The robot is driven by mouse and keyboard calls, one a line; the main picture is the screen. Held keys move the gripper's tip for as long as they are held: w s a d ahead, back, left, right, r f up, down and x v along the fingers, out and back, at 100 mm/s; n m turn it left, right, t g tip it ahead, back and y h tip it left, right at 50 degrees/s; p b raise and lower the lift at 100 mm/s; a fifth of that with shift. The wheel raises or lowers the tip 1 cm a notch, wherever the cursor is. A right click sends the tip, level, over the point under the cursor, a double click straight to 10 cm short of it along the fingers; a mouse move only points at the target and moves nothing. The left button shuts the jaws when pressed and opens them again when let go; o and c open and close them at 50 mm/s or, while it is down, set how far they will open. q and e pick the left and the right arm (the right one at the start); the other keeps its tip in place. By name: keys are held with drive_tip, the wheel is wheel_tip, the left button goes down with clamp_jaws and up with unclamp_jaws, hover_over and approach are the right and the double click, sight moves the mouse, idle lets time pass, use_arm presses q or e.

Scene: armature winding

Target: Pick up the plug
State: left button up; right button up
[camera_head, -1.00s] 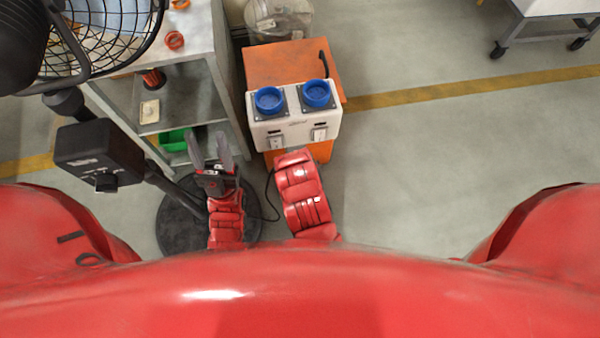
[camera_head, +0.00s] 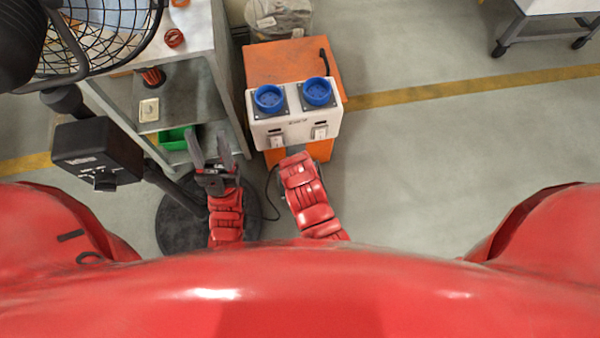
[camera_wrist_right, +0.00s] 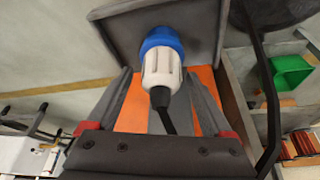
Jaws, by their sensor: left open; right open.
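The plug (camera_wrist_right: 162,68), blue at its top and white ribbed below with a black cable, shows in the right wrist view in front of a grey panel. I cannot tell whether it touches that panel. My right gripper (camera_wrist_right: 156,105) is open, with one finger on each side of the plug's lower end and cable, and gaps on both sides. In the head view the plug and the right gripper's fingers are hidden; only my red right forearm shows, below the white socket box (camera_head: 294,130). My left gripper (camera_head: 210,148) is open and empty, left of the box.
The white box with two blue round sockets (camera_head: 269,99) stands at an orange cabinet (camera_head: 290,62). A grey shelf (camera_head: 195,95) with a green bin (camera_head: 172,139) is at left. A black fan (camera_head: 95,35) and a dark box (camera_head: 97,152) stand nearby.

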clamp_jaws()
idle(0.3)
drive_tip(key=shift+r, duration=0.1)
